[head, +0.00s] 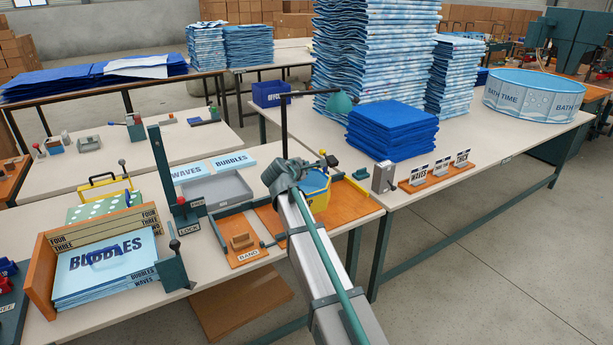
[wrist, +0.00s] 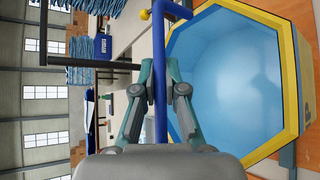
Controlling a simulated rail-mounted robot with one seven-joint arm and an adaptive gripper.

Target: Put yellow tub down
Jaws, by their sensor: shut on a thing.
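The yellow tub (head: 319,193) is at the right end of the front table, over or on an orange-brown board (head: 352,205), partly hidden behind my arm. In the wrist view the tub (wrist: 301,85) has an eight-sided yellow rim, a light blue inside that looks empty, and fills the right side. My gripper (wrist: 159,72) is shut on a blue bar (wrist: 160,110) beside the rim, which looks like the tub's handle. I cannot tell whether the tub's bottom touches the board.
A BAND fixture (head: 241,243) and grey tray (head: 217,188) lie left of the tub. A dark green lever post (head: 163,165) stands further left, near the BUBBLES stack (head: 105,265). A grey box (head: 383,178) and small label stands (head: 440,170) are to the right.

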